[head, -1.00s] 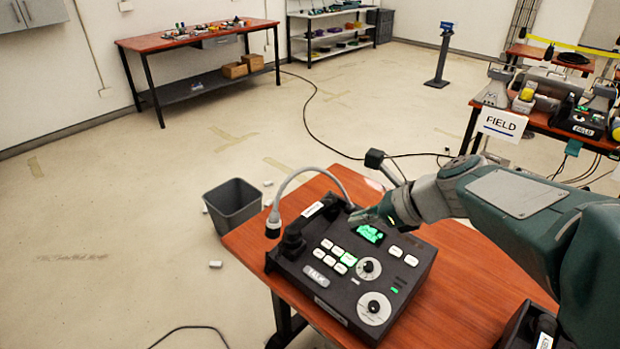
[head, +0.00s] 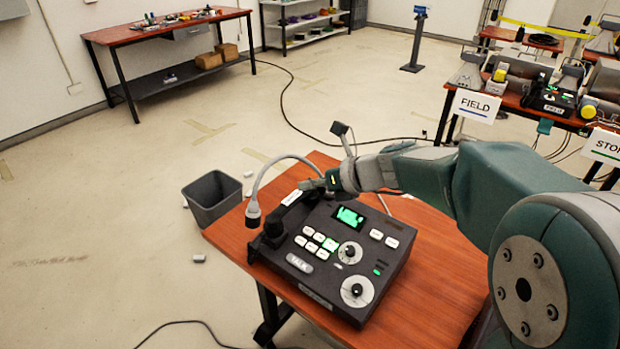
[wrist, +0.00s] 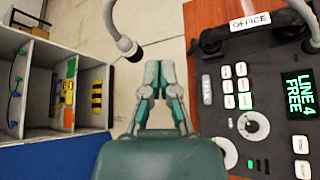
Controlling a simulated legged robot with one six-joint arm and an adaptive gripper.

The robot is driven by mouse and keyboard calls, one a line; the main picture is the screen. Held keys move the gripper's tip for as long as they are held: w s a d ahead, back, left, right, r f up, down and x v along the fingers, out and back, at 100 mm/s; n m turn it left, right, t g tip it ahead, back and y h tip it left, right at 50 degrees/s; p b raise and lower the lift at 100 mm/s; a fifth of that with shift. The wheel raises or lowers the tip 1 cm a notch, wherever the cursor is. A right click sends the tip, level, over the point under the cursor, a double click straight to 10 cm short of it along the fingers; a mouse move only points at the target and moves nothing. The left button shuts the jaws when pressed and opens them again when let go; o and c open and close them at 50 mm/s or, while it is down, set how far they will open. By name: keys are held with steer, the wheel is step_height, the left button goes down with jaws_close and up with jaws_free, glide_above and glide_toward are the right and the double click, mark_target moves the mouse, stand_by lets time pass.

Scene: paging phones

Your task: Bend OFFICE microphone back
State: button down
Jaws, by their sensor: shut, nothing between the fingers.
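The OFFICE paging phone (head: 380,262) is a black console on a wooden table, with white keys, two dials and a lit green screen. Its label reads OFFICE in the wrist view (wrist: 250,21). Its microphone (head: 253,212) hangs at the end of a grey gooseneck that arches up and over to the left. The microphone tip (wrist: 130,48) also shows in the wrist view, left of the fingers and apart from them. My gripper (head: 312,184) is shut and empty above the console's back edge, right of the gooseneck. Its closed fingertips (wrist: 159,68) point toward the gooseneck side.
A black handset (head: 273,230) lies along the console's left side. A grey bin (head: 212,200) stands on the floor beside the table. Another table with a FIELD sign (head: 476,105) and more equipment is at the right. Floor left of the table is mostly clear.

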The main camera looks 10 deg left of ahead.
steer(key=x, duration=0.7)
steer(key=shift+w+d+r, duration=0.1)
steer(key=shift+w+r, duration=0.2)
steer(key=shift+r, duration=0.3)
steer(key=shift+w+r, duration=0.35)
steer(key=shift+r, duration=0.3)
steer(key=shift+w+d+r, duration=0.1)
steer(key=shift+w+r, duration=0.2)
steer(key=shift+r, duration=0.3)
